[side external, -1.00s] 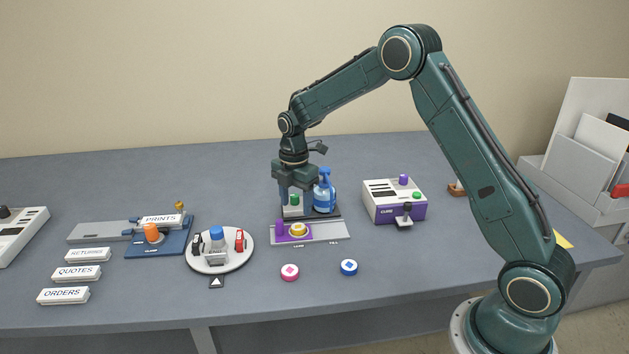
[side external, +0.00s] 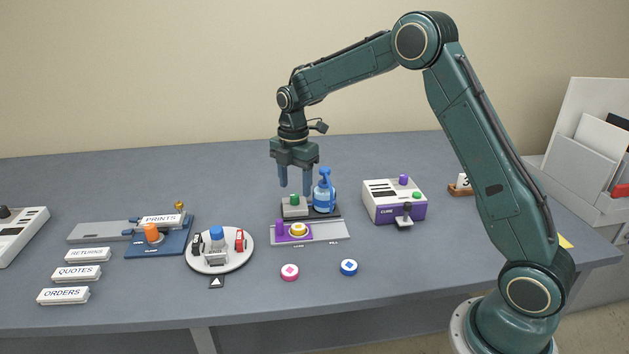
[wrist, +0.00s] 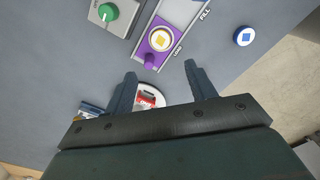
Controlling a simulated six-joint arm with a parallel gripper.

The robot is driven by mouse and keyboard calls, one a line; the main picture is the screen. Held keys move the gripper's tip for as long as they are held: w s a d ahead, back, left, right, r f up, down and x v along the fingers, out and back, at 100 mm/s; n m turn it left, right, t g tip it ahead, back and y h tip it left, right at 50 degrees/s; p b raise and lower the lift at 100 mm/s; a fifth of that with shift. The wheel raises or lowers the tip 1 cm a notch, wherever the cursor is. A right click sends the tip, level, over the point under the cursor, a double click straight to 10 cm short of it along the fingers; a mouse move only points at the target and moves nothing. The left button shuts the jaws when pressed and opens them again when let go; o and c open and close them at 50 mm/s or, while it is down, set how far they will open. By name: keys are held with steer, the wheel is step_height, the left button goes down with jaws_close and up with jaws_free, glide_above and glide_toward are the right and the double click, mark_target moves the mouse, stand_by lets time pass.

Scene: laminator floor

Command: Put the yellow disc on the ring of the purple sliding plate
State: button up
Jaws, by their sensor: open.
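The yellow disc (side external: 298,229), with a pale square mark on top, lies on the purple sliding plate (side external: 286,239) and covers the place of its ring. The disc (wrist: 161,39) also shows in the wrist view, flat on the purple plate (wrist: 146,50). An upright purple knob (side external: 280,227) stands at the plate's left end. My gripper (side external: 295,190) is open and empty, raised above and behind the plate, near the green knob. In the wrist view my gripper's fingers (wrist: 160,69) are wide apart with nothing between them.
A green-knobbed grey block (side external: 295,206) and a blue spray bottle (side external: 324,192) stand close behind the plate. A round white turntable (side external: 240,260) is at left. A pink disc (side external: 290,272) and a blue disc (side external: 349,267) lie in front. A purple-and-white machine (side external: 392,203) is at right.

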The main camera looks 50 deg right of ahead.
steer(key=s+a+r+m+t, duration=0.1)
steer(key=s+a+r+m, duration=0.25)
steer(key=s+r, duration=0.4)
steer(key=s+a+r+m+t, duration=0.2)
steer(key=s+r+m, duration=0.3)
steer(key=s+r, duration=0.25)
steer(key=s+a+f+m+t, duration=0.1)
steer(key=s+m, duration=0.8)
steer(key=s, duration=0.9)
steer(key=shift+a+t, duration=0.6)
steer(key=shift+t, duration=0.2)
